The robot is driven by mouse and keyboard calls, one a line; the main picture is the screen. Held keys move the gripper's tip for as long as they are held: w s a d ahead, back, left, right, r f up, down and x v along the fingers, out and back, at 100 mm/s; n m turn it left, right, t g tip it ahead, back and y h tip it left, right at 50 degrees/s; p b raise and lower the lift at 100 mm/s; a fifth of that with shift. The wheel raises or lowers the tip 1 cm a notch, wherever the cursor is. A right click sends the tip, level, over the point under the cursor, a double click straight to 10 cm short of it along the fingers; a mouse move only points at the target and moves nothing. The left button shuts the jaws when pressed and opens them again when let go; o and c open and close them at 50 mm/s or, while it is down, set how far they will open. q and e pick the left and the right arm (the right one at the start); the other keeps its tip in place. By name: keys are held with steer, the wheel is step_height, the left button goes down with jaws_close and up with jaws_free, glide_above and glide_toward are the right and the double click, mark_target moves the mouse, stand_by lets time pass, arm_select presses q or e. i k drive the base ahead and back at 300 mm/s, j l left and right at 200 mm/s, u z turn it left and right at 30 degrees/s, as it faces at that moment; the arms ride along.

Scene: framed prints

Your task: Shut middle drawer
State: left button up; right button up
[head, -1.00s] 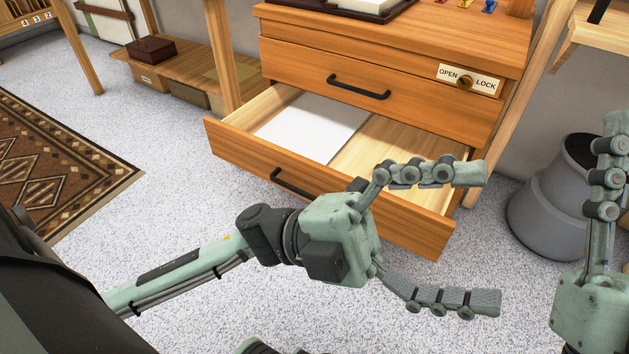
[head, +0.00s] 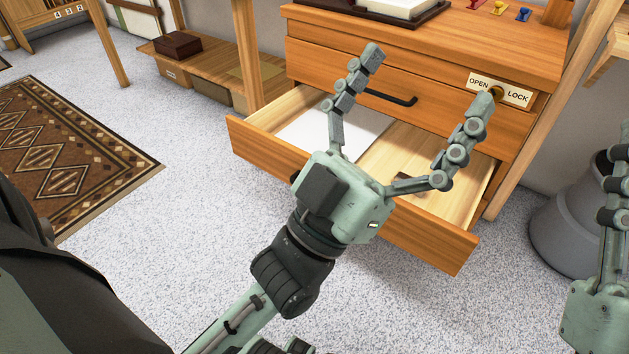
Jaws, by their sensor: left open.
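The wooden cabinet (head: 535,55) has one drawer (head: 440,250) pulled out, below a closed drawer (head: 430,80) with a black handle.
An OPEN/LOCK plate (head: 499,90) is on the closed drawer. A tray (head: 437,15) and small coloured pieces lie on the cabinet top. A grey bin (head: 565,235) stands at right. A low shelf (head: 215,73) and a patterned rug (head: 70,150) are at left.

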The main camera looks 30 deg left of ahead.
mark_target(279, 139)
steer(key=i+j+u, duration=0.2)
steer(key=u, duration=0.25)
steer(key=i+u, duration=0.4)
steer(key=j+z, duration=0.25)
steer(key=z, duration=0.15)
